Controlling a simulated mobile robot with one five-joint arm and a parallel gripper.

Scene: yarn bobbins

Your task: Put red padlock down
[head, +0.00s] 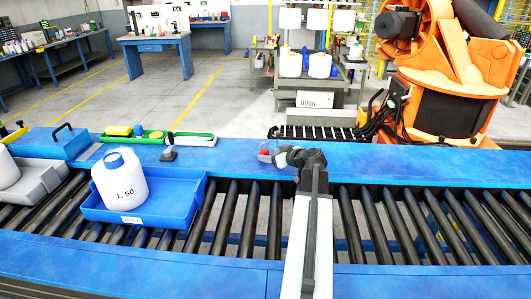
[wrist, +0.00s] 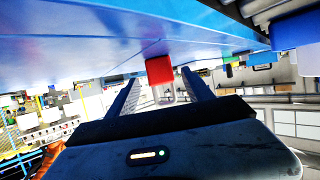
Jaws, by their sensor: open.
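The red padlock (head: 264,154) is on or just above the blue ledge on the far side of the rollers, at the tip of my gripper (head: 271,153). In the wrist view the red padlock (wrist: 159,70) shows its red body beyond the fingertips, close against the blue surface, with its pale shackle pointing back between the fingers. My gripper (wrist: 160,80) is open, one finger on each side of the shackle, with gaps visible. I cannot tell whether the body fully rests on the ledge.
The blue ledge (head: 235,153) is clear around the padlock. A blue bin (head: 185,197) with a white bottle (head: 121,181) sits on the rollers. An orange robot (head: 440,75) stands behind.

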